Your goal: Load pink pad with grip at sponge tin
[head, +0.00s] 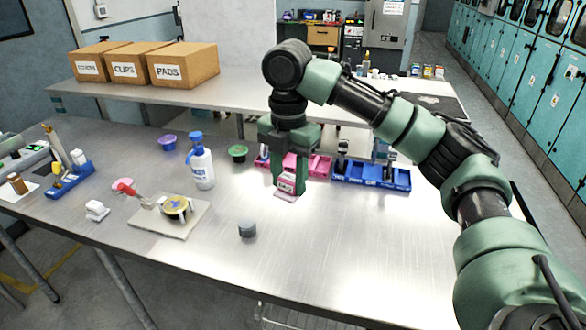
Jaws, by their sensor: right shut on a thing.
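My right gripper (288,178) points down over the middle of the table. It is shut on a pink pad with a grip (285,196); the fingers hide part of it, and I cannot tell whether its underside touches the table. My left gripper is not in view.
A grey round piece (247,230) lies in front. Pink bins (319,165) and blue bins (371,177) stand behind and right. The front right table is clear.

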